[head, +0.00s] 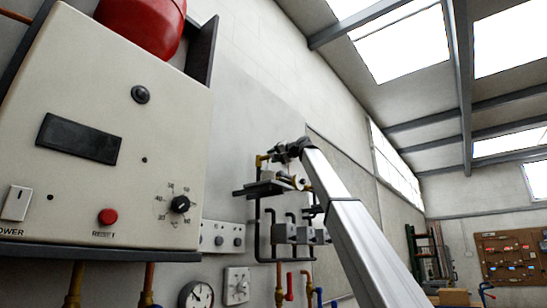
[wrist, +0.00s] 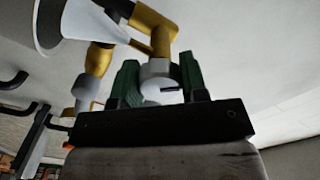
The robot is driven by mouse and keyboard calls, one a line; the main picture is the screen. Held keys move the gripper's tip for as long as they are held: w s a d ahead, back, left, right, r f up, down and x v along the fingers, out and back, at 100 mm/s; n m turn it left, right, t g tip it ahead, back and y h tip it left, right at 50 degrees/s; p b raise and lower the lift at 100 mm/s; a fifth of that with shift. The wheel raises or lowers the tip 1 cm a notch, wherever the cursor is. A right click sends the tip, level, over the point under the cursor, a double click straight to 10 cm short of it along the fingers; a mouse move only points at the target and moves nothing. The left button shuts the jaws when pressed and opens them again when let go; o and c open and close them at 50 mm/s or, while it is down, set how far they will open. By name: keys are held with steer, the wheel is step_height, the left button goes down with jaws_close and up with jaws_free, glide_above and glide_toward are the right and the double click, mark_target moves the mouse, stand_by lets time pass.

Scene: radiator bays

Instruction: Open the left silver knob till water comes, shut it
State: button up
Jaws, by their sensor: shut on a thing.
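A round silver knob (wrist: 156,70) with a dark slot sits on a brass fitting (wrist: 152,22) in the wrist view. My gripper (wrist: 160,66) is shut on this knob, one green finger on each side. Whether it is the left one of several knobs I cannot tell. In the head view my gripper (head: 290,150) is small and far off, at the wall beside brass fittings (head: 262,160); the knob itself is too small to make out there. I see no water in either view.
A white cone (wrist: 78,22) stands close to the left of my gripper in the wrist view. In the head view a dark shelf (head: 262,190) with pipes is below the gripper. A big control box (head: 95,180) fills the left. A red vessel (head: 145,22) is above it.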

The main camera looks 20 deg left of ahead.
steer(key=shift+m, duration=1.9)
steer(key=o, duration=0.9)
steer(key=shift+d, duration=0.1)
steer(key=v, duration=1)
steer(key=shift+s+d, duration=0.15)
steer(key=shift+d, duration=0.15)
